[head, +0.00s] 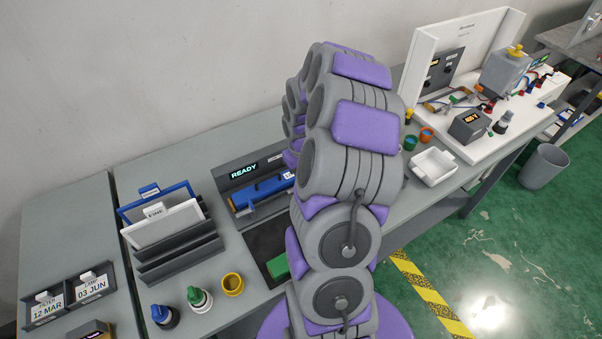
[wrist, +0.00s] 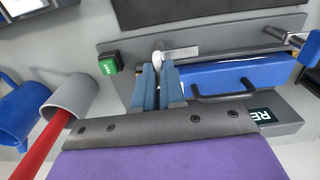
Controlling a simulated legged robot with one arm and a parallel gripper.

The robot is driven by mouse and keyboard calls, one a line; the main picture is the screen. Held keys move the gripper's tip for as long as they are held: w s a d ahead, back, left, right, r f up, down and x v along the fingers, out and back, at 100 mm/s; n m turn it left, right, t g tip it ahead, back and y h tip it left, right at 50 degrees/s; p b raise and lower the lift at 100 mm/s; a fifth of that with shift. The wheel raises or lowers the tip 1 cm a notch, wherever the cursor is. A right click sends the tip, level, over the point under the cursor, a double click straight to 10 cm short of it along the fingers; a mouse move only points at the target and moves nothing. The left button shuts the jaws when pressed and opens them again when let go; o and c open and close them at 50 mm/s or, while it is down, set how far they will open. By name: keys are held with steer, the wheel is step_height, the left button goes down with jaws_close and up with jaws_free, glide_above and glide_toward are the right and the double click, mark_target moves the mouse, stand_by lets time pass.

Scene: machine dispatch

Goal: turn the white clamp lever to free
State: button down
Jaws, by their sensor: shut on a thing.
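The white clamp lever (wrist: 180,54) lies across the grey machine plate in the wrist view, roughly level in the picture, with its left end at the fingertips. My gripper (wrist: 158,72) has its two blue-grey fingers closed around that end. The fingers hide part of the lever. A blue block with a dark handle (wrist: 250,72) sits just right of the gripper on the machine. In the head view my arm covers the gripper and the lever; the machine (head: 232,176) shows a READY display.
A green button block (wrist: 108,63) sits left of the lever. A grey cup (wrist: 72,93) and a blue cup (wrist: 22,112) are near on the left.

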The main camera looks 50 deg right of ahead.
steer(key=c, duration=1.3)
jaws_free()
steer(key=shift+s+a+f, duration=0.1)
steer(key=shift+s+a, duration=0.05)
steer(key=shift+s, duration=0.15)
steer(key=shift+o, duration=0.4)
steer(key=shift+w, duration=0.15)
steer(key=shift+d+r, duration=0.2)
steer(key=shift+r, duration=0.25)
step_height(320, 180, up, 16)
steer(key=p, duration=0.2)
steer(key=shift+r, duration=0.2)
steer(key=shift+w, duration=0.1)
